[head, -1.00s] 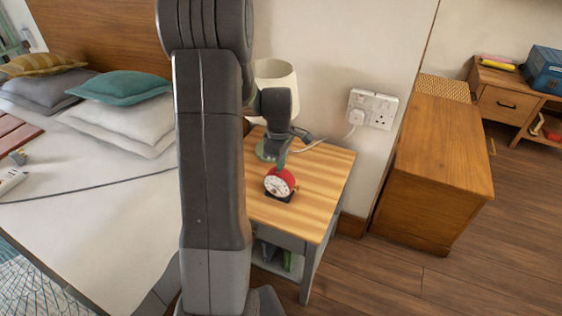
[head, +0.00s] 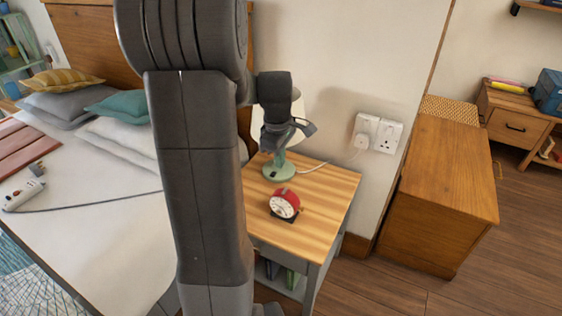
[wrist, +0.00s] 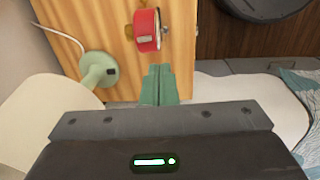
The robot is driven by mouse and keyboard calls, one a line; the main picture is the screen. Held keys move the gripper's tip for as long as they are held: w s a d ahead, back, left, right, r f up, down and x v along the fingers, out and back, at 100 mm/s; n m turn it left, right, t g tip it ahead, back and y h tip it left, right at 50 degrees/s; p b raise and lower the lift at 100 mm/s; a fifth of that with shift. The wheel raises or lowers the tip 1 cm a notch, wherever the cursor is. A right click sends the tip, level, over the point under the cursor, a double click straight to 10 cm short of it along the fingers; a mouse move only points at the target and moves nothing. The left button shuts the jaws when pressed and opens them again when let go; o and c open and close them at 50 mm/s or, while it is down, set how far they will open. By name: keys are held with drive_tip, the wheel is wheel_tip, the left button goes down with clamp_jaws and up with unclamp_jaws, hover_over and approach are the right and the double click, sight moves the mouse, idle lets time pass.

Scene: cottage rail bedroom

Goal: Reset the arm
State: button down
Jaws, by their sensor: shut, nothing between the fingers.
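My arm rises in the middle of the head view. My gripper (wrist: 159,84) is shut and empty in the wrist view, its green fingers together; in the head view its fingers are hard to make out. It is above the bedside table (head: 330,187), in front of the table lamp, partly hiding the lamp shade (head: 297,108). The lamp's green base (head: 279,172) stands on the table. A red alarm clock (head: 284,204) stands near the table's middle, apart from my gripper; it also shows in the wrist view (wrist: 147,30).
A bed with pillows (head: 120,100) and a power strip (head: 24,193) is at the left. A wall socket (head: 378,133) with a plug is behind the table. A wooden cabinet (head: 440,170) stands at the right. Wooden floor lies clear at the lower right.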

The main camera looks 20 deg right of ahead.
drive_tip(key=f, duration=0.3)
drive_tip(key=w+d+f+b, duration=0.1)
drive_tip(key=f, duration=0.2)
drive_tip(key=w+d+f, duration=0.1)
drive_tip(key=f, duration=0.2)
drive_tip(key=shift+d+f, duration=0.2)
drive_tip(key=shift+f, duration=0.1)
drive_tip(key=shift+s+d+r+b, duration=0.15)
drive_tip(key=shift+d+r+b, duration=0.1)
drive_tip(key=shift+b, duration=0.4)
drive_tip(key=shift+a+r+y+b, duration=0.25)
drive_tip(key=shift+r+y+b, duration=0.05)
drive_tip(key=shift+b, duration=0.05)
wheel_tip(320, 180, up, 7)
drive_tip(key=p, duration=0.1)
drive_tip(key=shift+f, duration=0.15)
drive_tip(key=shift+a+f, duration=0.1)
drive_tip(key=shift+f, duration=0.05)
